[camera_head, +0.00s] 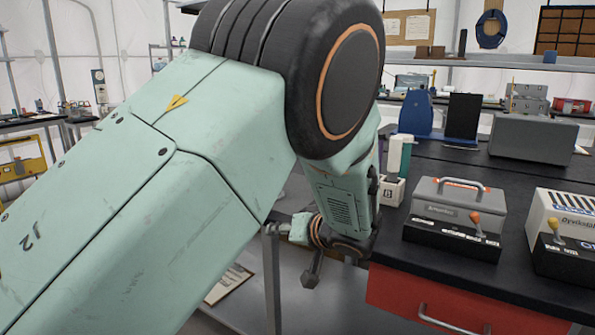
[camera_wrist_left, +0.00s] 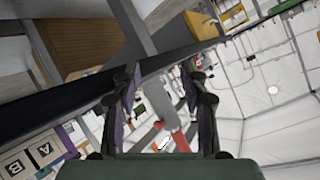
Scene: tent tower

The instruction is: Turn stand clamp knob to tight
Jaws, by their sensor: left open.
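My left arm fills the left and middle of the head view. Its wrist bends down beside the dark bench (camera_head: 450,268), with a dark finger-like part low at the front edge. In the left wrist view my left gripper (camera_wrist_left: 165,108) shows two dark fingers standing apart, with nothing held between them. Beyond and between the fingers are a grey rod-like part (camera_wrist_left: 160,98) and a red part (camera_wrist_left: 179,138); I cannot tell whether they belong to the stand clamp. I cannot make out a clamp knob in either view. My right gripper is not in view.
On the bench are a grey box with an orange-knobbed lever (camera_head: 455,215), a white box with a yellow-knobbed lever (camera_head: 562,225), a holder marked B (camera_head: 391,193) and a grey case (camera_head: 533,138). A red drawer (camera_head: 425,300) is below. Marked blocks (camera_wrist_left: 42,152) show in the wrist view.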

